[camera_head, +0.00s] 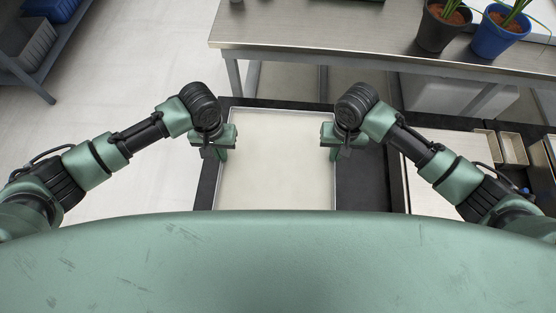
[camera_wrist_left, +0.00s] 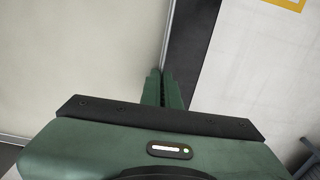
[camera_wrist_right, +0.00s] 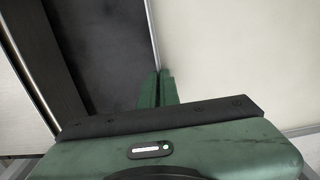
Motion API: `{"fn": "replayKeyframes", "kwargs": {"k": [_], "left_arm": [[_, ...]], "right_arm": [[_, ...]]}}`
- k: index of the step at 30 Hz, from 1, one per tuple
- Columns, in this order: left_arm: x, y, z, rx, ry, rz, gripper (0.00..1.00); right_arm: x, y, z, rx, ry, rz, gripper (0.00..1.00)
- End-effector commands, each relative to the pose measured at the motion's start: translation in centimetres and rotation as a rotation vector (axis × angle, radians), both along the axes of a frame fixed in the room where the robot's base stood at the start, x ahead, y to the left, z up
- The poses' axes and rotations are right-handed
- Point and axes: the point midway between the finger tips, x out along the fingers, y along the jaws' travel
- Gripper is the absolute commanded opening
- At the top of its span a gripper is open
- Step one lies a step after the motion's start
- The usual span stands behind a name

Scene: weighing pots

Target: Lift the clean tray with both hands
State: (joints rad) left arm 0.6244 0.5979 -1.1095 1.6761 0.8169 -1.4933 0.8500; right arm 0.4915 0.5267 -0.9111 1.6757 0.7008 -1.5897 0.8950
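The clean tray (camera_head: 278,165) is a shallow, empty, cream-coloured tray with a thin raised rim, in the middle of the head view. Its near end is hidden behind my green body. My left gripper (camera_head: 222,154) is at the tray's left rim and my right gripper (camera_head: 333,154) is at its right rim. In the left wrist view the fingers (camera_wrist_left: 162,88) are close together with the tray's rim (camera_wrist_left: 168,40) running between them. In the right wrist view the fingers (camera_wrist_right: 158,88) are likewise closed on the opposite rim (camera_wrist_right: 153,40). Whether the tray is off the dark surface is unclear.
A dark surface (camera_head: 362,180) lies under and beside the tray. A metal table (camera_head: 320,35) with potted plants (camera_head: 440,28) (camera_head: 497,35) stands beyond. Small open trays (camera_head: 513,148) are at the right. Pale floor is clear at the left.

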Motion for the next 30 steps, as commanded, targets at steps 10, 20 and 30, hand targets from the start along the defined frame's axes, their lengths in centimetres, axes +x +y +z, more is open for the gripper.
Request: {"fn": "replayKeyframes", "kwargs": {"k": [10, 20, 30], "left_arm": [[0.1, 0.0, 0.1, 0.001, -0.001, 0.001, 0.0], [0.1, 0.1, 1.6, 0.001, -0.001, 0.001, 0.0], [0.0, 0.1, 4.9, 0.001, 0.0, 0.001, 0.0]], "right_arm": [[0.0, 0.0, 0.1, -0.001, -0.001, -0.001, 0.0], [0.0, -0.1, 1.6, -0.001, -0.001, -0.001, 0.0], [0.0, -0.1, 4.9, -0.001, 0.0, -0.001, 0.0]]}}
